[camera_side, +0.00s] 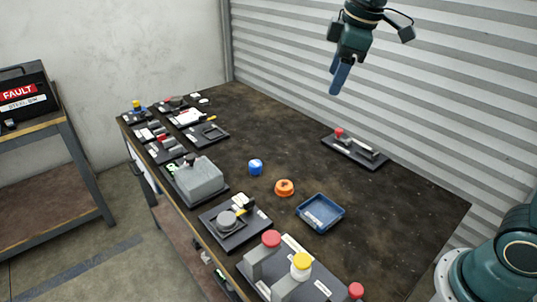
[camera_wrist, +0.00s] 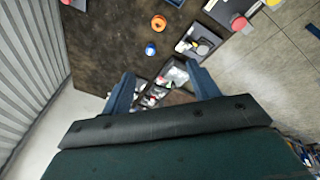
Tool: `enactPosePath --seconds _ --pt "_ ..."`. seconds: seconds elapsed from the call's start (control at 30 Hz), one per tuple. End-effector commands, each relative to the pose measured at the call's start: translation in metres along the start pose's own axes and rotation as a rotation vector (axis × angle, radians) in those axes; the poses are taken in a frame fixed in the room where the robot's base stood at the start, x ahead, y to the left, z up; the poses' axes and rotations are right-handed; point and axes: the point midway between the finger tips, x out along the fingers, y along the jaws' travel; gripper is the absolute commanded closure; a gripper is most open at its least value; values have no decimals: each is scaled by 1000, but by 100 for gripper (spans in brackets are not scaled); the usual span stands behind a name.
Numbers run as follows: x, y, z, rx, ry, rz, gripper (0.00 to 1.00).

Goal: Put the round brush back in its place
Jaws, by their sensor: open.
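I cannot tell for certain which item is the round brush. A dark board (camera_side: 257,233) at the front middle of the bench carries a round grey disc (camera_side: 228,221) and a small part with yellow on it; this board also shows in the wrist view (camera_wrist: 187,49). A small blue round piece (camera_side: 255,167) and an orange ring (camera_side: 284,188) stand loose on the bench. Both also show in the wrist view, the blue piece (camera_wrist: 150,49) below the orange ring (camera_wrist: 158,23). My gripper (camera_side: 339,78) is open and empty, high above the back of the bench; its fingers (camera_wrist: 162,88) are apart.
A blue tray (camera_side: 327,227) lies right of the orange ring. Red and yellow knobs (camera_side: 301,262) stand on a board at the front. A board with a red knob (camera_side: 355,151) lies at the back. Several boards with parts (camera_side: 168,148) fill the left end. The bench middle is mostly clear.

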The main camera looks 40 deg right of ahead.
Motion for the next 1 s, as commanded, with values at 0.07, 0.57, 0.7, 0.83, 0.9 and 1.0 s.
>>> enactPosePath --seconds 0.07,0.57,0.7,0.83,0.9,1.0 --pt "-11 -13 16 62 16 14 40" --pt "-32 -94 116 455 113 65 40" --pt "-27 -115 142 561 144 73 40" --pt "-20 -131 161 642 165 76 40" --pt "-17 -137 168 673 175 78 40" --pt "-14 -142 175 702 184 79 40"
